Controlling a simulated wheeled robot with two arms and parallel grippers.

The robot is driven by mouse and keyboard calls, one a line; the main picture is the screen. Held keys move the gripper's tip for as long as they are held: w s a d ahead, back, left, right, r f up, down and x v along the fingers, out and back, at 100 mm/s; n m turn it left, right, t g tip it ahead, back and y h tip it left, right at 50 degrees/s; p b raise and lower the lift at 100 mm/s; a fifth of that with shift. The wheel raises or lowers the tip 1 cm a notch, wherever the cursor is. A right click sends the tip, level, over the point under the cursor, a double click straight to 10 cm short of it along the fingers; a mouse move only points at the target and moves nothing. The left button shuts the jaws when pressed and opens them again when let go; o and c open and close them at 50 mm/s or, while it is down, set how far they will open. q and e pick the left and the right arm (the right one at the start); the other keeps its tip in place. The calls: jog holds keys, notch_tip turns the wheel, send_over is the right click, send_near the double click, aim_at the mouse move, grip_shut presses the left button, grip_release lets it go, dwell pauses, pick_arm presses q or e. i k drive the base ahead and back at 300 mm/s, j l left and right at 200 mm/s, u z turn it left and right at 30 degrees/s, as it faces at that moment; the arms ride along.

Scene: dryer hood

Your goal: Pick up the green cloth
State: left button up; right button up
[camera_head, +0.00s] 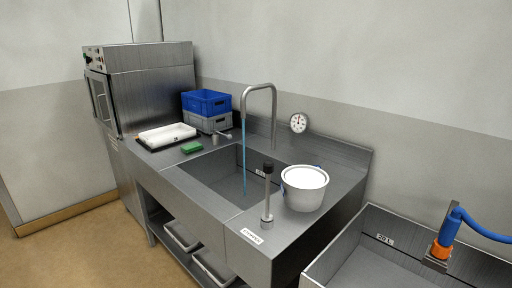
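A small green item (191,147), which looks like the green cloth, lies on the steel counter at the back left of the sink (225,190). It is near the white tray and appears to be a flat folded block. Nothing is touching it from above. Neither of my grippers shows in the head view.
A white tray (167,135) on a dark mat, stacked blue (206,102) and grey (207,122) crates and a faucet (260,88) with running water stand nearby. A white bucket (304,188) and an upright post (267,195) are right of the sink. A hooded machine (150,85) stands left.

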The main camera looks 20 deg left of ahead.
aim_at(195, 146)
jog(key=i+j+z, duration=0.15)
jog(key=j+z, duration=0.25)
jog(key=j, duration=0.4)
jog(key=j+z, duration=0.4)
jog(key=j, duration=0.45)
